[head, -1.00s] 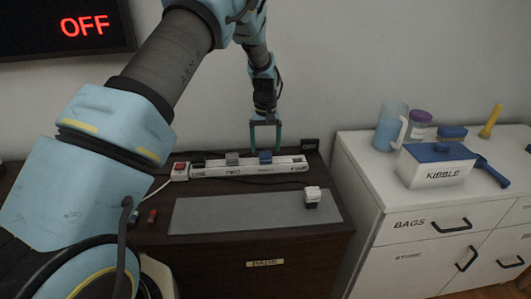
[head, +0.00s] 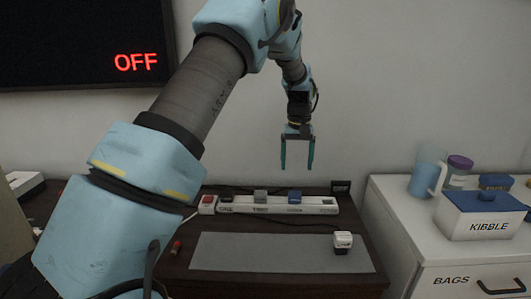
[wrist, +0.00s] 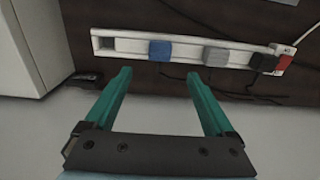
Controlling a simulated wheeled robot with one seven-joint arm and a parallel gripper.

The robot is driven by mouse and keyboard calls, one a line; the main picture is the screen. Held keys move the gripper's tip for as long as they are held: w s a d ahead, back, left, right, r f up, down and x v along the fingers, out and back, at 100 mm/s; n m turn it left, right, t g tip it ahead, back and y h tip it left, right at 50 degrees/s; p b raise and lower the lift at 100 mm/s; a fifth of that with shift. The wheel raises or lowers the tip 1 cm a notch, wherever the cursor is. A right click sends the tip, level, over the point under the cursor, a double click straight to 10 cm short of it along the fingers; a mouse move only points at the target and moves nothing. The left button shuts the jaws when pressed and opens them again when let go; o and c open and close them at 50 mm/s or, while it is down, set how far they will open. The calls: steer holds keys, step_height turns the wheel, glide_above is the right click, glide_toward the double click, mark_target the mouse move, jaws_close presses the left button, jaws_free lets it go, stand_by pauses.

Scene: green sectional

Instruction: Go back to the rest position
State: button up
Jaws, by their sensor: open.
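My gripper (head: 297,166) hangs from my arm above the dark cabinet, in front of the wall. Its two teal fingers point down, spread apart with nothing between them. In the wrist view my gripper (wrist: 158,90) also shows open and empty. The white power strip (head: 228,207) lies along the back of the cabinet, below the fingers and apart from them. It also shows across the top of the wrist view (wrist: 128,47). A grey plug (head: 260,196) and a blue plug (head: 295,196) sit on the strip.
A white and black plug-like block (head: 343,241) stands on the grey mat (head: 270,256). A white cabinet (head: 405,215) on the right carries a kibble box (head: 480,215), a blue pitcher (head: 427,172) and jars. A dark screen (head: 70,45) reading OFF hangs at upper left.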

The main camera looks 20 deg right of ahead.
steer(key=s+a+r+n, duration=0.1)
steer(key=a+r, duration=0.1)
steer(key=a, duration=0.9)
steer(key=s+a+r+n, duration=0.1)
steer(key=s+a+r, duration=0.1)
steer(key=a, duration=0.8)
steer(key=s+a+t, duration=0.1)
steer(key=s+a, duration=1.3)
steer(key=a, duration=0.2)
steer(key=shift+s+f+t, duration=0.25)
steer(key=shift+s+t, duration=0.05)
steer(key=shift+s, duration=0.05)
